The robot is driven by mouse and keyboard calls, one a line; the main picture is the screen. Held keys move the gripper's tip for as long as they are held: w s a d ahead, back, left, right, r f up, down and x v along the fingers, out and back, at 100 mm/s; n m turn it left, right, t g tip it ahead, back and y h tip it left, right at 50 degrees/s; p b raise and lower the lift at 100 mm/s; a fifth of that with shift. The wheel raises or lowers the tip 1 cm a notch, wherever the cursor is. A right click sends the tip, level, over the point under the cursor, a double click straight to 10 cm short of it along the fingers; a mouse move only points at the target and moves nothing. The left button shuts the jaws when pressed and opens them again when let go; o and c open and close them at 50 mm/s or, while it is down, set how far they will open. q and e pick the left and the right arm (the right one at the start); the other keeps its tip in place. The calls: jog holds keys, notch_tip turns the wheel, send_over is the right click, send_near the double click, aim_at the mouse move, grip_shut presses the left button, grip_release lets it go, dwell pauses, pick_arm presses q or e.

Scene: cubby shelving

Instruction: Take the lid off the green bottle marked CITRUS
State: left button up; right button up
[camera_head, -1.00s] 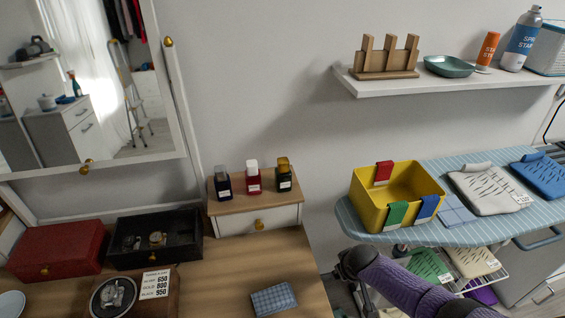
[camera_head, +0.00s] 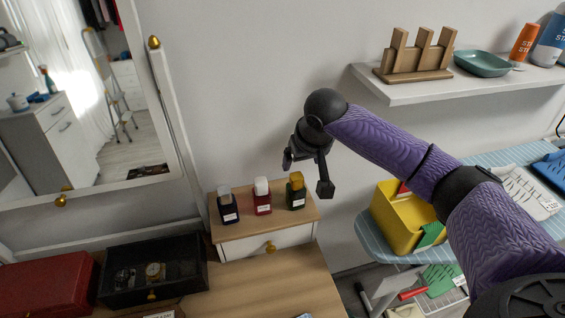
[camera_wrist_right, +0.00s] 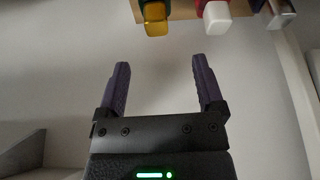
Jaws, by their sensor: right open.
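The green bottle (camera_head: 297,199) with its amber-yellow lid (camera_head: 296,179) stands upright on the small wooden-topped drawer box, rightmost of three bottles; its label is too small to read. The lid is on the bottle and also shows at the top of the right wrist view (camera_wrist_right: 155,14). My right gripper (camera_head: 306,174) is open and empty, close above the green bottle in the head view. In the right wrist view its fingers (camera_wrist_right: 160,66) point toward the bottles, with a gap before the lid. My left gripper is not in view.
A red bottle (camera_head: 262,204) with a white cap and a dark blue bottle (camera_head: 228,211) stand left of the green one. A mirror (camera_head: 85,110) is at left, a wall shelf (camera_head: 430,90) at right. The yellow bin (camera_head: 393,222) is partly behind my right arm.

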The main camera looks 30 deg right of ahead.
aim_at(297, 176)
jog(key=b+x, duration=0.1)
jog(key=x, duration=0.2)
jog(key=b+x, duration=0.1)
jog(key=x, duration=0.2)
jog(key=b+x, duration=0.2)
jog(key=x, duration=0.1)
jog(key=shift+w+d+f, duration=0.1)
jog(key=shift+d+f, duration=0.15)
jog(key=shift+d, duration=0.05)
jog(key=shift+w+f, duration=0.1)
jog(key=shift+f, duration=0.05)
jog(key=shift+c, duration=1)
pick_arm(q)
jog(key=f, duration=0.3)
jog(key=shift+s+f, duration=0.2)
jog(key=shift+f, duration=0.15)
pick_arm(e)
grip_shut()
